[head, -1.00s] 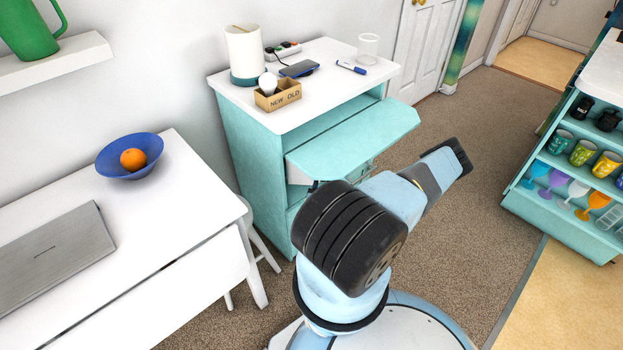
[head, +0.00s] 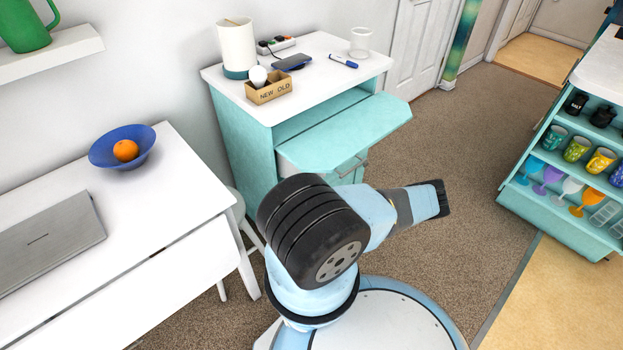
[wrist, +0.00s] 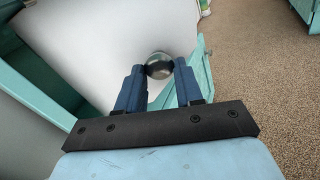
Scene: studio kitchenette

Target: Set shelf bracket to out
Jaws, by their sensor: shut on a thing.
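My gripper (wrist: 158,72) shows in the wrist view with two blue fingers closed on a small round dark metallic knob (wrist: 158,64). The knob sits in front of a white panel (wrist: 105,40). I cannot tell for certain that it belongs to the shelf bracket. In the head view the turquoise hinged shelf (head: 345,134) sticks out from the front of the turquoise cabinet (head: 243,145). The space under it is partly hidden by my arm, and the bracket cannot be made out there. My gripper is hidden in the head view.
On the cabinet top are a small box (head: 268,90), a phone (head: 292,62), a blue marker (head: 343,62) and a clear glass (head: 361,42). A white table (head: 150,215) stands left and a turquoise shelf unit (head: 540,205) right. Carpet between them is open.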

